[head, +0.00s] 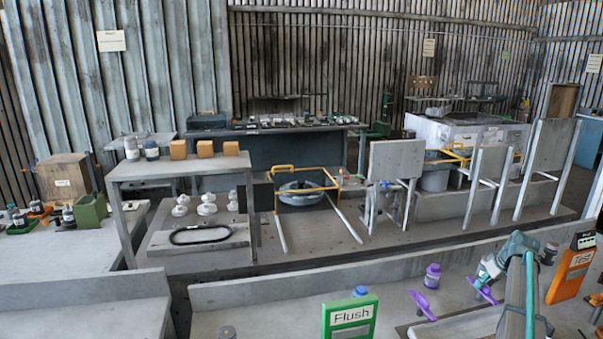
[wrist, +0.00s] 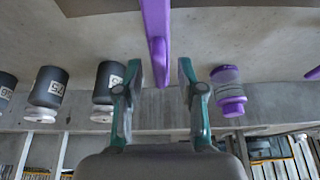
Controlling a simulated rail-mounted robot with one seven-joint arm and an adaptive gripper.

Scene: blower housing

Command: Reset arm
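My gripper (wrist: 160,72) is open, with its two teal fingers apart in the wrist view. A purple bar (wrist: 157,35) reaches down between the fingertips, with a visible gap on each side. In the head view my gripper (head: 479,283) is low at the right, close over a purple paddle-shaped piece (head: 485,292). I cannot tell from the head view whether they touch. No object is seen clamped in the fingers.
A purple-capped jar (wrist: 228,90) stands right of the fingers, and dark numbered containers (wrist: 108,82) stand left. In the head view, another purple piece (head: 421,304), a green "Flush" sign (head: 349,318) and an orange "Test" sign (head: 570,275) stand nearby. A low wall (head: 300,285) runs behind.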

